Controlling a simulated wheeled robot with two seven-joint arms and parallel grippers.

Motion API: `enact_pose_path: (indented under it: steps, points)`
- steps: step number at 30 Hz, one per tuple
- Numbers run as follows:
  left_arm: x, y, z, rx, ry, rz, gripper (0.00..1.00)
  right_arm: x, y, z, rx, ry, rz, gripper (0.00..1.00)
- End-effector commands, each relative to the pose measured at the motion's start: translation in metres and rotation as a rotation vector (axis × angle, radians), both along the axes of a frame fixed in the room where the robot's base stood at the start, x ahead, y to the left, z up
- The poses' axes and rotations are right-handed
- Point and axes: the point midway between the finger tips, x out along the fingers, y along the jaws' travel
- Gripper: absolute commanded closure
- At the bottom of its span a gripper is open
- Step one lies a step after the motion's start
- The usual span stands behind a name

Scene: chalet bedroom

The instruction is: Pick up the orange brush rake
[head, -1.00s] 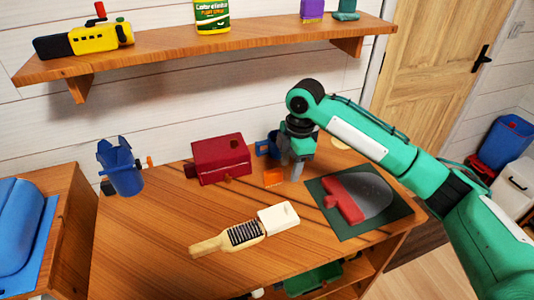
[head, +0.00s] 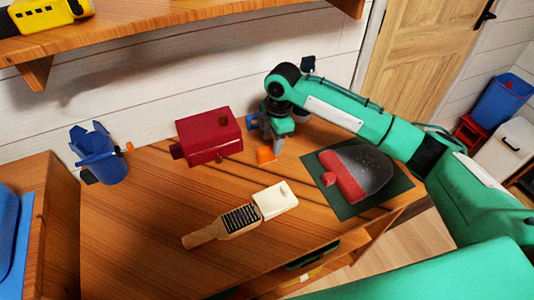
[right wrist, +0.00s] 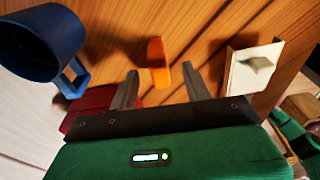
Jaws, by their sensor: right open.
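The orange brush rake (head: 265,155) is a small orange piece on the wooden desktop, just right of the red box. In the right wrist view, the orange brush rake (right wrist: 157,60) lies ahead of the fingers, lined up with the gap between them. My right gripper (head: 273,143) points down right beside it in the head view. In the right wrist view, my right gripper (right wrist: 159,72) has its two fingers apart with nothing held between them. I cannot tell the exact height of the fingertips above the desk. My left gripper is not in view.
A red box (head: 210,136) stands left of the gripper. A blue mug (right wrist: 38,45) is close by in the right wrist view. A dark mat (head: 395,187) with a red-handled dustpan is to the right.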

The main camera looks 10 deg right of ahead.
Motion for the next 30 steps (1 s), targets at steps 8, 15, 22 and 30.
enact_pose_path:
  steps: [8, 15, 22, 30]
  points:
    - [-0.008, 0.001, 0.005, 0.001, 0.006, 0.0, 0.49, 0.001, 0.014, -0.031, -0.001, 0.003, 0.0, 0.51]
    - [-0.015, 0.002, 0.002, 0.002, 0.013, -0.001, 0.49, 0.001, 0.015, -0.051, -0.001, 0.0, 0.0, 0.51]
    - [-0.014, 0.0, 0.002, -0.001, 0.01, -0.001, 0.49, 0.001, 0.015, -0.052, -0.001, 0.0, 0.0, 0.61]
    - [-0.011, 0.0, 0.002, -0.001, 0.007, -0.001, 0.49, 0.001, 0.015, -0.051, -0.001, 0.0, 0.0, 0.99]
